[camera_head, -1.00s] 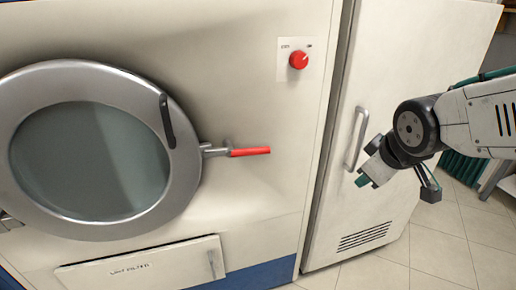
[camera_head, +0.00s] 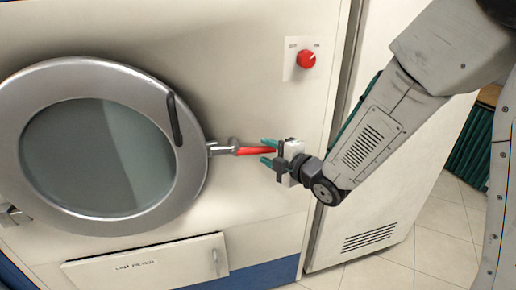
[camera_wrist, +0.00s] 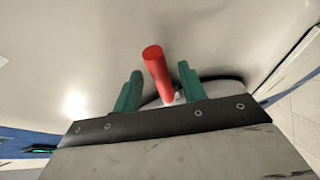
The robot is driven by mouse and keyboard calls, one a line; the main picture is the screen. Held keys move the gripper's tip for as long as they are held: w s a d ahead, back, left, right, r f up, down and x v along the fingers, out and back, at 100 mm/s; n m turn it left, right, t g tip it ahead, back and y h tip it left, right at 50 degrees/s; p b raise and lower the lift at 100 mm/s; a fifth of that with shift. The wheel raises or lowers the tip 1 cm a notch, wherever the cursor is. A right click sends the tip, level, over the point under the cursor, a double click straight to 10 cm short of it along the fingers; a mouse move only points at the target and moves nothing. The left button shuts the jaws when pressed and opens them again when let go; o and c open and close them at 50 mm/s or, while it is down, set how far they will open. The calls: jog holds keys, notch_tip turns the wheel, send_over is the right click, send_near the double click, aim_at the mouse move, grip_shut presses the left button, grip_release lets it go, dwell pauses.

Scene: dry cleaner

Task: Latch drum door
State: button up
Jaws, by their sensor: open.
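The round drum door (camera_head: 100,145) sits flush against the cream machine front, with a grey metal rim and dark glass. A latch lever with a red grip (camera_head: 256,151) sticks out to the right of the rim, about level. My gripper (camera_head: 268,151) is at the free end of the red grip, its two green fingers apart. In the wrist view the red grip (camera_wrist: 157,70) points toward the palm between the open fingers (camera_wrist: 158,88), with a gap on each side. The lever's root is hidden in the wrist view.
A red knob (camera_head: 306,59) on a white plate is above the lever. A dark handle (camera_head: 175,120) is on the door rim. A lower panel (camera_head: 145,264) is below the door. A tall pale cabinet (camera_head: 375,225) stands to the right, behind my arm.

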aim_at(259, 148)
jog(key=shift+x, duration=2.15)
grip_shut()
jog(key=shift+r+n+h, duration=0.3)
jog(key=shift+n, duration=0.1)
grip_release()
jog(key=v, duration=0.8)
jog(key=shift+w, duration=0.1)
